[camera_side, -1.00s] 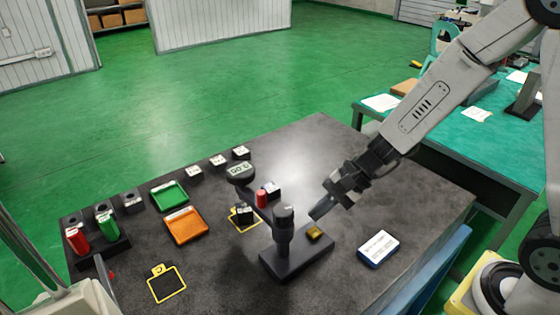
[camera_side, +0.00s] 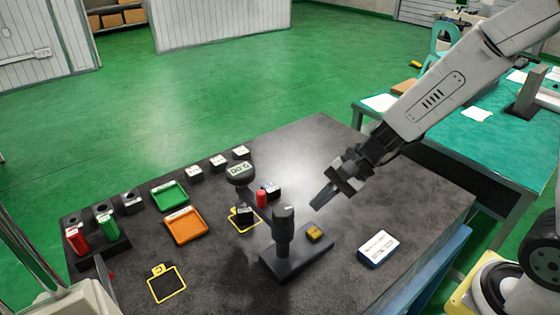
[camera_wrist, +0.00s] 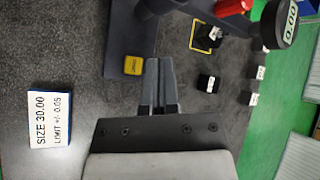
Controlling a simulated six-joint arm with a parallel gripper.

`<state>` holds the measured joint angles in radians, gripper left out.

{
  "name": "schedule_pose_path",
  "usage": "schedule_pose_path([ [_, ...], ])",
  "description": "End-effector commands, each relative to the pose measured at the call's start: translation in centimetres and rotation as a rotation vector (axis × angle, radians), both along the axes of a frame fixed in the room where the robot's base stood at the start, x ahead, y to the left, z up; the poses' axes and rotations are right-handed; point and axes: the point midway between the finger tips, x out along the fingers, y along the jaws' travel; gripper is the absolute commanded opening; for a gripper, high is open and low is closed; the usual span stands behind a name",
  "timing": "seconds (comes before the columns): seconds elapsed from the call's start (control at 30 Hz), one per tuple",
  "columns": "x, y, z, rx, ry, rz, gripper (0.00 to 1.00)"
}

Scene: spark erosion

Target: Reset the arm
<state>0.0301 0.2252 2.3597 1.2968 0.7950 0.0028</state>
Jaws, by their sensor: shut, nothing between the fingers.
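My gripper (camera_side: 323,196) is shut and empty. It hangs above the dark table (camera_side: 330,150), right of the black measuring stand (camera_side: 284,236). In the wrist view its fingers (camera_wrist: 158,72) are together with nothing between them. A small yellow-gold block (camera_side: 314,234) rests on the stand's base; it also shows in the wrist view (camera_wrist: 133,65), just left of the fingers. A gauge with a round display (camera_side: 240,170) stands behind, near a red cylinder (camera_side: 262,198).
A green tray (camera_side: 154,199) and an orange tray (camera_side: 170,238) lie at left, by red (camera_side: 77,240) and green (camera_side: 106,225) cylinders in a rack. Small labelled blocks line the far edge. A white-and-blue size card (camera_side: 378,248) lies at right. The table's back middle is clear.

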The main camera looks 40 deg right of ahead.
Motion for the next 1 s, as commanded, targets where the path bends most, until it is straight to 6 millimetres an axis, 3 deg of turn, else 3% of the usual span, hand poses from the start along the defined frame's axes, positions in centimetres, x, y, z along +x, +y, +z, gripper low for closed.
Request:
schedule_pose_path([
  [0.27,-0.5,-0.3,-0.3,-0.032,-0.004,0.026,0.00],
  [0.47,-2.1,-1.3,-1.2,-0.148,-0.023,0.129,0.00],
  [0.7,-4.5,-4.0,-2.6,-0.372,-0.081,0.334,0.00],
  [1.0,-6.1,-7.7,-3.4,-0.652,-0.199,0.610,0.00],
])
